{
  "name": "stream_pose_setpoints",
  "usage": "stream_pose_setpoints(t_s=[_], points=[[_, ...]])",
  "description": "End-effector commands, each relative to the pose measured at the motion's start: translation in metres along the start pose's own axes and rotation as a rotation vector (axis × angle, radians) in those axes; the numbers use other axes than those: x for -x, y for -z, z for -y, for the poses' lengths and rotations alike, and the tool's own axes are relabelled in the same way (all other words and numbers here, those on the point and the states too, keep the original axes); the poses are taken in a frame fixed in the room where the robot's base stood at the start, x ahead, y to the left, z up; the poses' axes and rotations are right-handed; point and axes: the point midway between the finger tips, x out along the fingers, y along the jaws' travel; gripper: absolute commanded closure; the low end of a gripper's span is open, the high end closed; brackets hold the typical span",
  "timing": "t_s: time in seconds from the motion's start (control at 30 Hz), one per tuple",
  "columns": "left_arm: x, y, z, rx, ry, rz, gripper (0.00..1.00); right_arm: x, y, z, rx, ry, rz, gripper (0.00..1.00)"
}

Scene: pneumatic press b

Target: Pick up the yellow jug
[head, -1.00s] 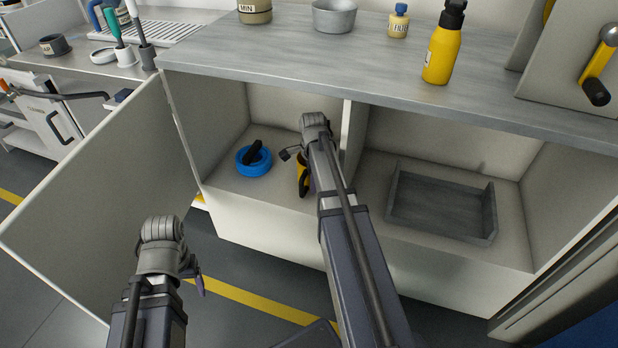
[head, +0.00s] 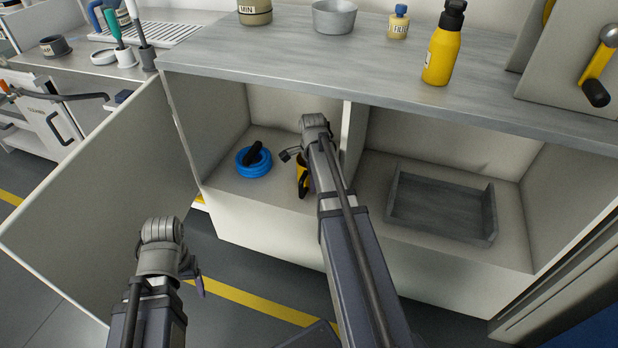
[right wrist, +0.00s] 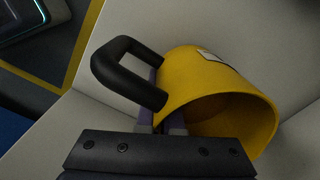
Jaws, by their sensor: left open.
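The yellow jug (head: 303,176) is in the left compartment of the cabinet, mostly hidden behind my right arm in the head view. In the right wrist view the jug (right wrist: 217,100) lies tilted in the picture, its open mouth toward the lower right and its black handle to the left. My left gripper (head: 198,284) is open and empty, low in front of the cabinet, far from the jug.
A blue ring-shaped thing (head: 254,161) with a black part lies left of the jug. A divider (head: 352,140) stands close on the right; a grey tray (head: 440,207) is beyond it. The open door (head: 100,195) is at the left. The countertop (head: 300,62) overhangs the compartments.

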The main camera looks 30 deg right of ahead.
Motion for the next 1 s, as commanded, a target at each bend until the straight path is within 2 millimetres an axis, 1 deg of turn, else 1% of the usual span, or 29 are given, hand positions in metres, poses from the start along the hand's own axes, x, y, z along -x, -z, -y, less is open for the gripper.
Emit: stream_pose_setpoints(t_s=[0.73,0.87,1.0], points=[[0.001,0.0,0.0,0.0,0.0,0.0,0.27,0.001,-0.001,0.0,0.0,0.001,0.0,1.0],[0.007,0.0,0.001,-0.001,0.0,0.0,0.27,0.007,-0.003,0.0,0.001,0.0,0.0,1.0],[0.021,-0.001,0.002,-0.003,0.0,0.0,0.27,0.021,-0.004,0.0,0.0,0.0,0.0,1.0]])
